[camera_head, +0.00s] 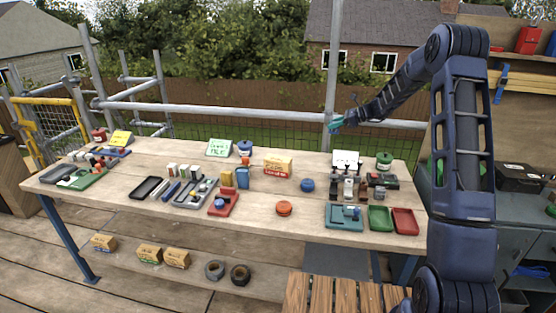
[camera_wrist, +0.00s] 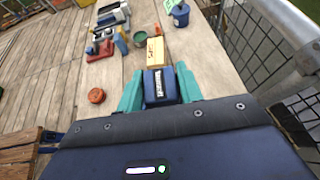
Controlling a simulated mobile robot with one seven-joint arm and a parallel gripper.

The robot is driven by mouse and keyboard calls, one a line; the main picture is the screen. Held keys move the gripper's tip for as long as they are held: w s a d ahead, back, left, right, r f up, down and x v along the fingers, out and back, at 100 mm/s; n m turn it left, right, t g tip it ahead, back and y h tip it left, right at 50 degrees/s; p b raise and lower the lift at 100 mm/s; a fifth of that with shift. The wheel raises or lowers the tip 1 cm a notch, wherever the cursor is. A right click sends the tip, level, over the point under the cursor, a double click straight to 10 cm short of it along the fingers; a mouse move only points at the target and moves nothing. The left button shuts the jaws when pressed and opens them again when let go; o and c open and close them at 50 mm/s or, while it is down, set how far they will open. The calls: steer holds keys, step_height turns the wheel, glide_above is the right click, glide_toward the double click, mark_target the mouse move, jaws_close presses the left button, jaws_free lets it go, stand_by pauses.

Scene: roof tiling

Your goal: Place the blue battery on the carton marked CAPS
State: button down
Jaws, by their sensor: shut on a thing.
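My gripper (camera_head: 337,123) is raised above the back right of the workbench in the head view. In the wrist view its teal fingers (camera_wrist: 160,90) are shut on the blue battery (camera_wrist: 158,84), a dark blue block with a white label, held clear of the bench. The battery is too small to make out in the head view. A tan carton with red lettering (camera_head: 278,166) stands on the bench near the middle back. It also shows beyond the battery in the wrist view (camera_wrist: 155,50). Its lettering is too small to read for certain.
The workbench (camera_head: 260,208) holds trays, pots and signs. An orange disc (camera_head: 284,208) and a blue round item (camera_head: 308,185) lie near the carton. Several small cartons, one of them here (camera_head: 149,254), sit on the lower shelf. A scaffold pole (camera_head: 335,70) stands behind the bench near my gripper.

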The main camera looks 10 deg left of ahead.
steer(key=a+r, duration=0.2)
steer(key=a, duration=1)
step_height(320, 180, up, 2)
steer(key=r, duration=0.1)
glide_above(278, 158)
steer(key=shift+n+g, duration=0.4)
step_height(278, 158, down, 20)
steer(key=shift+a+r, duration=0.1)
steer(key=shift+f, duration=0.2)
steer(key=c, duration=0.9)
jaws_free()
